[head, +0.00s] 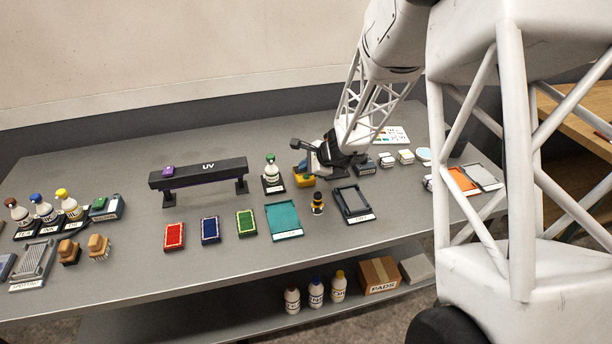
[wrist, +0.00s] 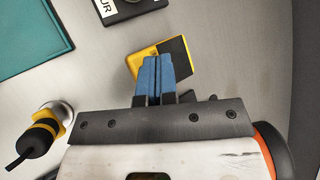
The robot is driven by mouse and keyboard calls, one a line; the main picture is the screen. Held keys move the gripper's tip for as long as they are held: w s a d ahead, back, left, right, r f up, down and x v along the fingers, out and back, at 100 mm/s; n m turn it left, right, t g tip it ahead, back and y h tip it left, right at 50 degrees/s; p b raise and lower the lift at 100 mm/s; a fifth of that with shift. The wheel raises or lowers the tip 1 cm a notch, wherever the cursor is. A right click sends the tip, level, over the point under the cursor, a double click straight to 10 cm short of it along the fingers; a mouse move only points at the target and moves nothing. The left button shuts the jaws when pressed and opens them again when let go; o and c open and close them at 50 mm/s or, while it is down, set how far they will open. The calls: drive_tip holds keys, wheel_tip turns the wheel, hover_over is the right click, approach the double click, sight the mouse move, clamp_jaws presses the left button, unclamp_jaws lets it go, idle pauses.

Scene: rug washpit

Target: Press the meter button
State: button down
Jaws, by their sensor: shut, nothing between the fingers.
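The yellow meter (wrist: 143,52) with a dark panel lies on the grey table, directly beyond my fingertips in the wrist view. In the head view the meter (head: 306,181) sits right of the green-capped bottle, partly covered by my gripper. My gripper (wrist: 159,62) is shut and empty, its two blue fingers pressed together. The fingertips overlap the meter's near part in the wrist view; I cannot tell whether they touch it. In the head view my gripper (head: 303,167) is low over the meter. No button can be made out; the fingers may hide it.
A black-and-yellow tool (wrist: 42,133) stands left of my gripper. A teal tray (head: 284,221) and a dark frame tray (head: 353,204) lie nearer the front edge. A green-capped bottle (head: 271,175) stands left of the meter, and a black UV bar (head: 198,173) farther left.

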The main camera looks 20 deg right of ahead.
sight(306, 177)
drive_tip(key=shift+f, duration=0.65)
idle(1.0)
drive_tip(key=shift+r, duration=0.7)
drive_tip(key=shift+r, duration=0.1)
idle(0.3)
drive_tip(key=shift+r, duration=2.9)
drive_tip(key=shift+s, duration=0.1)
